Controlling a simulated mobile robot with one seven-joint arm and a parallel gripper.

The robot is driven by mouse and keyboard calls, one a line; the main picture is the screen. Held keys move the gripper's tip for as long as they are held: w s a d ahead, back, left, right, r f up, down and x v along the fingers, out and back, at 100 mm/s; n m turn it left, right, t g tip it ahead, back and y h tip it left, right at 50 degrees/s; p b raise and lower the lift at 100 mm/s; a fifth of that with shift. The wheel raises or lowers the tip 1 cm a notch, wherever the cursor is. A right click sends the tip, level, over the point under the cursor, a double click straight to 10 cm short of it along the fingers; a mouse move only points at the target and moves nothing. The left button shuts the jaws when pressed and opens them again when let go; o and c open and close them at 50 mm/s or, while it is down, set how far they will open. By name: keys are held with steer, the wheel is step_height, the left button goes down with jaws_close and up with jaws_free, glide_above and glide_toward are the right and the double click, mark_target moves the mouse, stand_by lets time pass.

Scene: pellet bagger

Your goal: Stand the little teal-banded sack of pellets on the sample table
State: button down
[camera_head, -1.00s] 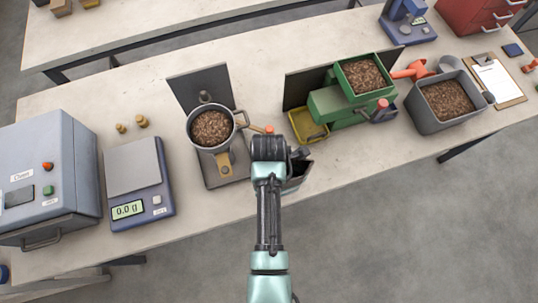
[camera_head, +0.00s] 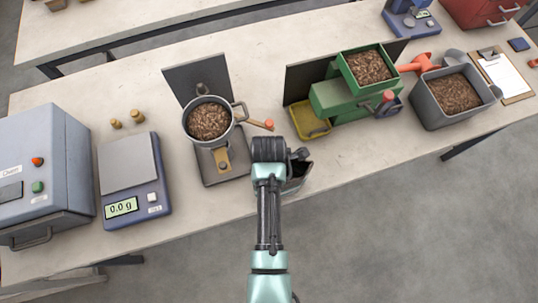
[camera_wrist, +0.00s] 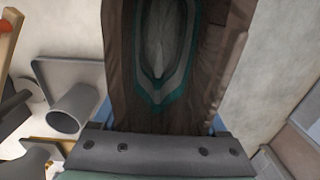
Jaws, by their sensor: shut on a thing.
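In the wrist view, a brown sack (camera_wrist: 118,70) with a teal band around a grey, pointed patch fills the middle, right in front of my gripper (camera_wrist: 165,118). My gripper is shut on it; the fingertips are mostly hidden by the sack. In the head view, my gripper (camera_head: 284,165) is mostly hidden behind my arm at the bench's front edge. A dark shape (camera_head: 298,178) shows just right of the wrist, probably part of the sack. I cannot tell which surface is the sample table.
The front bench (camera_head: 345,150) holds a scale (camera_head: 129,170) reading 0.0 g, a grey box machine (camera_head: 45,165), a pot of pellets (camera_head: 208,121), a green machine (camera_head: 345,98) and a grey pellet tub (camera_head: 425,110). Another bench (camera_head: 150,30) stands behind. The floor (camera_head: 430,230) at right is clear.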

steer(key=shift+f, duration=0.3)
jaws_free()
steer(key=shift+r, duration=0.1)
step_height(320, 180, up, 13)
steer(key=b, duration=0.1)
